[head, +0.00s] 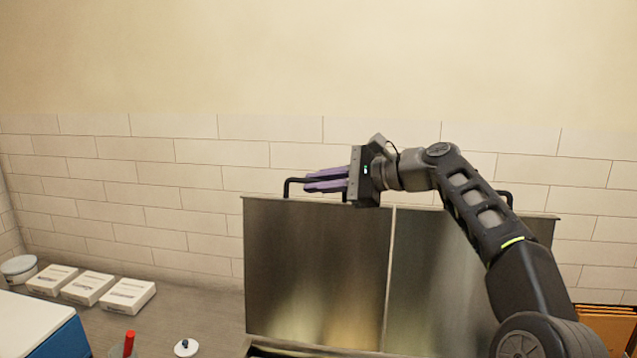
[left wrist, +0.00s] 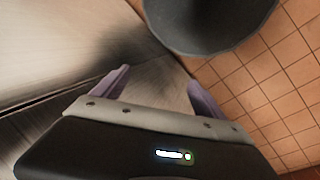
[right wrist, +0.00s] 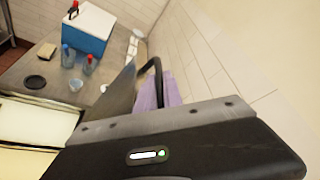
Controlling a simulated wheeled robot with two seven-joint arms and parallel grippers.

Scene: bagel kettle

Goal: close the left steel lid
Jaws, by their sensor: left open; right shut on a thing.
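The left steel lid (head: 315,275) stands upright, a brushed metal panel with a black bar handle (head: 289,186) at its top edge. The right steel lid (head: 440,285) stands upright beside it. My right gripper (head: 322,180) has its purple fingers shut on the left lid's handle. The right wrist view shows the handle (right wrist: 154,68) curving up from the fingers, with the lid (right wrist: 122,92) edge-on beside it. My left gripper (left wrist: 158,76) is open and empty in the left wrist view, with a metal surface beside it. It is outside the head view.
White boxes (head: 88,288) and a blue cooler (head: 62,342) are on the counter at left, with a red-capped bottle (head: 129,342). A tiled wall (head: 120,215) stands behind the lids. A dark round vessel (left wrist: 208,30) is close ahead of my left gripper, above tiled floor (left wrist: 270,95).

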